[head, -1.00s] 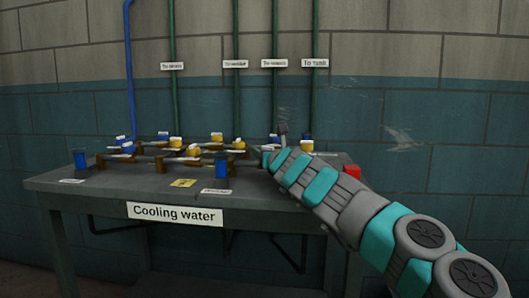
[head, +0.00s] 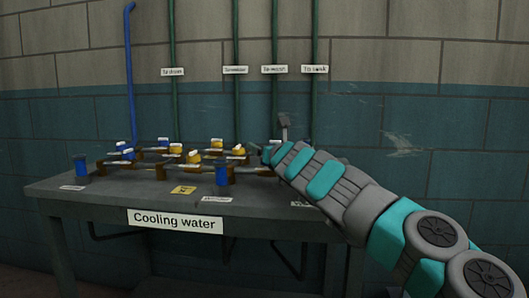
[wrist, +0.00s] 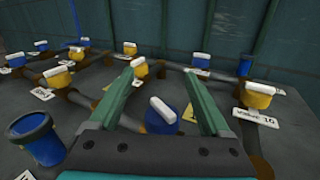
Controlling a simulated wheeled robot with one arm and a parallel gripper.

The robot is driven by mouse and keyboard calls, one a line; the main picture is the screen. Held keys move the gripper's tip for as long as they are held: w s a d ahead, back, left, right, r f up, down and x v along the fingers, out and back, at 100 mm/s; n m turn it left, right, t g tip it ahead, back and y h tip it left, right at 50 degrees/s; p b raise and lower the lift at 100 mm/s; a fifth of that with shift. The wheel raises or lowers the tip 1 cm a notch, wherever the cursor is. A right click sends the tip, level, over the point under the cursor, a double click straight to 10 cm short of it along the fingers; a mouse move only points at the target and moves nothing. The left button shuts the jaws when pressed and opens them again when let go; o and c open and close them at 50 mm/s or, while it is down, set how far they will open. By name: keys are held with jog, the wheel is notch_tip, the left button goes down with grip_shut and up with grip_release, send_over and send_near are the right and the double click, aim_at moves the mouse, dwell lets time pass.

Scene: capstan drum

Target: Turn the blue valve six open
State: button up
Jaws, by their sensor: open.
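A blue valve (wrist: 163,120) with a white bar handle sits between the two fingers of my gripper (wrist: 172,97) in the wrist view. The fingers are spread, one on each side, and I see no contact. The bar lies slanted, from upper left to lower right. No readable number marks this valve, so I cannot tell whether it is valve six. In the head view my gripper (head: 264,152) is over the right part of the bench, and my arm hides the valves behind it.
Several yellow valves (wrist: 201,60) with white handles stand on brown pipes around it. A blue cup-like fitting (wrist: 36,136) is at the left. The grey bench (head: 110,193) bears a "Cooling water" sign (head: 174,221). Green pipes (head: 236,40) run up the wall.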

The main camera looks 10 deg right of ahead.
jog(key=s+r+b, duration=0.1)
jog(key=s+b, duration=0.1)
jog(key=s, duration=1.2)
jog(key=shift+s+r, duration=0.15)
jog(key=shift+s, duration=0.1)
jog(key=shift+d, duration=0.1)
jog(key=shift+c, duration=0.3)
